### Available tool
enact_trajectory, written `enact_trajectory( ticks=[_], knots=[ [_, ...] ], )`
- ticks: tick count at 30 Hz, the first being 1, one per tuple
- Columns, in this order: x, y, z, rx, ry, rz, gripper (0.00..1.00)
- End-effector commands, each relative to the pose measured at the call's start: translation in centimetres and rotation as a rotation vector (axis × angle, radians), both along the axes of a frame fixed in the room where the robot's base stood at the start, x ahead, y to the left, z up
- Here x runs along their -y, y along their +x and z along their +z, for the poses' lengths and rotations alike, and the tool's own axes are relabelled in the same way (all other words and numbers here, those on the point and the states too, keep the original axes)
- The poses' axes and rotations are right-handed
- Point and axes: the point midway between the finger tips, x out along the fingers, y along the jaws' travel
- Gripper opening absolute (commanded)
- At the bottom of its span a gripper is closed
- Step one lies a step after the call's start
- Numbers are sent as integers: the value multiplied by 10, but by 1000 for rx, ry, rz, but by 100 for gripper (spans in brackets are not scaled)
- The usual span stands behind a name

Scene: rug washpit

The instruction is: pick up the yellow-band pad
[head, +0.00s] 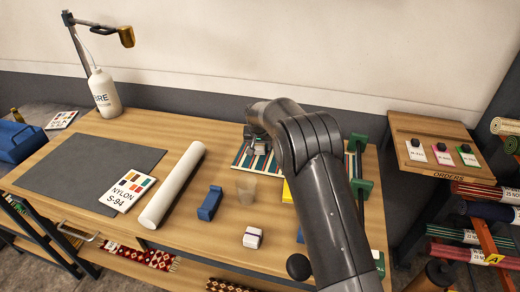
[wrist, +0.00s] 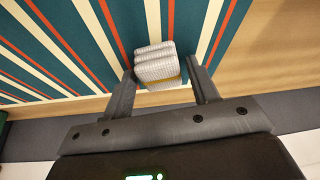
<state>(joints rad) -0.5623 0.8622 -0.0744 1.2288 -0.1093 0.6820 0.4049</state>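The yellow-band pad (wrist: 157,62) is a whitish, ribbed block with a yellow band along its near edge. In the wrist view it lies on a striped rug (wrist: 62,45) of teal, cream and orange-red. My gripper (wrist: 161,72) has one finger on each side of the pad, with a visible gap on both sides. In the head view my gripper (head: 258,146) is over the striped rug (head: 243,160) at the back of the table. The pad cannot be made out clearly there, and my arm hides part of the rug.

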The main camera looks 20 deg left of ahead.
Motion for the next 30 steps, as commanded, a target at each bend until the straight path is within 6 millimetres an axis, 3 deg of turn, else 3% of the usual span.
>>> enact_trajectory(
  ticks=[13,23,30],
  knots=[
    [0,0,0,0,0,0,18],
    [0,0,4,1,0,0,18],
    [0,0,34,2,1,0,18]
  ],
)
